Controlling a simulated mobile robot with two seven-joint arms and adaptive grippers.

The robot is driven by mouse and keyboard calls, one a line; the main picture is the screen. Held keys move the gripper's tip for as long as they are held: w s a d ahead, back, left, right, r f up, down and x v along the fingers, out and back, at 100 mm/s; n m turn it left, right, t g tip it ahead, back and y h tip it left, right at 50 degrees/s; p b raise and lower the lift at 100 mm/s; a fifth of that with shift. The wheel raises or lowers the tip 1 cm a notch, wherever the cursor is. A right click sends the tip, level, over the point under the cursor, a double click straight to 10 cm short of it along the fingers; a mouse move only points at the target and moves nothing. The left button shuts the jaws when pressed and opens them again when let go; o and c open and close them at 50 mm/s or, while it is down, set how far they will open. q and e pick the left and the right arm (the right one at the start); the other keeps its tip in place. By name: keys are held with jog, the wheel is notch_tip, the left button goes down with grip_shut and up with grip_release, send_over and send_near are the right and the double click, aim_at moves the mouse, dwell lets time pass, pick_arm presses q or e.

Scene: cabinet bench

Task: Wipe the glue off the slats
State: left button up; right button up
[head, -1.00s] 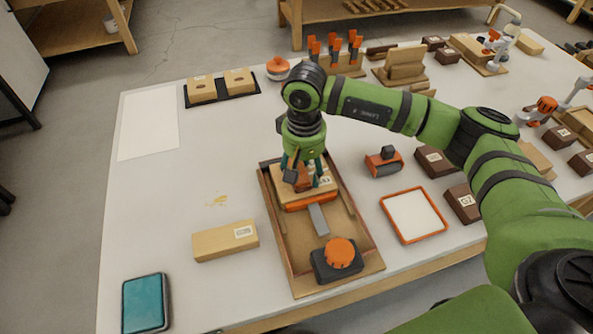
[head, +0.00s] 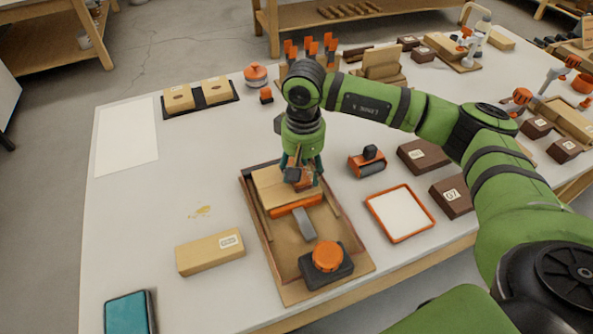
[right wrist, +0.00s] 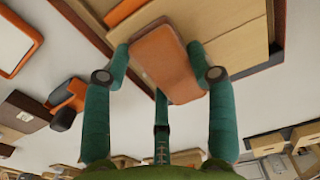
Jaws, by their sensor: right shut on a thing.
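My right gripper (head: 303,176) is over the far part of a shallow wooden tray (head: 256,212). It is shut on an orange-brown pad (right wrist: 165,62), which shows between its teal fingers in the right wrist view. Pale wooden slats (head: 271,184) lie in the tray under and left of the gripper, with an orange strip (head: 296,206) at their near edge. They also show in the right wrist view (right wrist: 235,52). I cannot tell whether the pad touches them. No glue is clear on the slats; the gripper hides part of them. My left gripper is not in view.
A black clamp with an orange knob (head: 327,256) and a grey strip (head: 304,224) sit in the tray's near part. A yellowish smear (head: 202,211) and a wooden block (head: 210,251) lie left. An orange-rimmed white tray (head: 400,213) and an orange roller (head: 367,162) stand right.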

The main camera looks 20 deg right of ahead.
aim_at(269, 188)
jog(key=shift+d+b, duration=0.35)
jog(key=shift+d, duration=1.05)
jog(key=shift+a, duration=0.15)
jog(key=shift+a+f+b, duration=0.1)
jog(key=shift+a+b, duration=0.25)
jog(key=shift+a, duration=1.85)
jog(key=shift+a, duration=0.1)
jog(key=shift+w+a+b, duration=0.15)
jog(key=shift+a+b, duration=0.3)
jog(key=shift+a, duration=1.1)
jog(key=shift+w+a+b, duration=0.1)
jog(key=shift+a+b, duration=0.35)
jog(key=shift+a, duration=1.05)
jog(key=shift+d, duration=0.2)
